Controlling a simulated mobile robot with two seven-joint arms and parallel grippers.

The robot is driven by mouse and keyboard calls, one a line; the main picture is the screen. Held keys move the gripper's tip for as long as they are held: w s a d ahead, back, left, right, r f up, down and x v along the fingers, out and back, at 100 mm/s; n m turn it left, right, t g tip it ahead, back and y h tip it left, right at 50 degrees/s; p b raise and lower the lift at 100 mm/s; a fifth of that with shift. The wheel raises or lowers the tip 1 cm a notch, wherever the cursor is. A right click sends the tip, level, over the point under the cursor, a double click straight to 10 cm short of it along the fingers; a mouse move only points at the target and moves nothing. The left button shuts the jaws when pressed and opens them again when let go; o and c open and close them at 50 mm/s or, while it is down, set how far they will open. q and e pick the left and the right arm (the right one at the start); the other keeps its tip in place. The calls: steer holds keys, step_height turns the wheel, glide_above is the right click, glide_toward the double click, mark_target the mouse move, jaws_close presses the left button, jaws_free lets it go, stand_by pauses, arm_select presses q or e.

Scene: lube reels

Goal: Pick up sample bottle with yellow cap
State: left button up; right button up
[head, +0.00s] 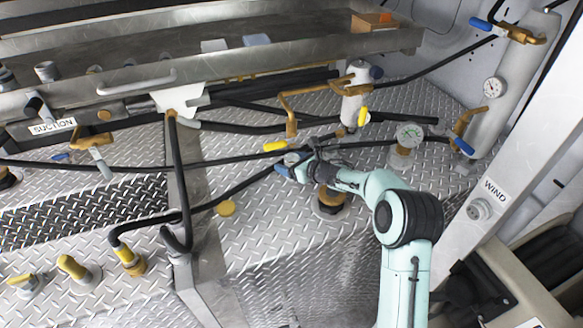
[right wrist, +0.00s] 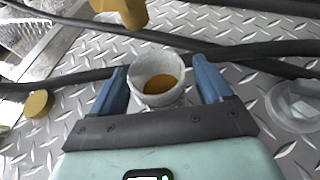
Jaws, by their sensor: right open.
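My right gripper (head: 290,163) reaches in low over the diamond-plate deck. In the right wrist view its two blue fingers (right wrist: 162,84) are spread apart. A pale round container (right wrist: 160,78) with an amber-brown middle shows between them; I cannot tell whether the fingers touch it. A round yellow cap (head: 226,208) shows on the deck to the left of my gripper, and also in the right wrist view (right wrist: 39,104). I cannot make out a bottle body under it. My left gripper is not in view.
Black hoses (head: 240,158) cross the deck around my gripper. A metal post (head: 180,180) and yellow-handled valves (head: 75,268) stand at left. A metal shelf (head: 300,48) overhangs the back.

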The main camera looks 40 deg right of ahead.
steer(key=shift+s, duration=0.1)
steer(key=shift+r, duration=0.1)
steer(key=c, duration=1.2)
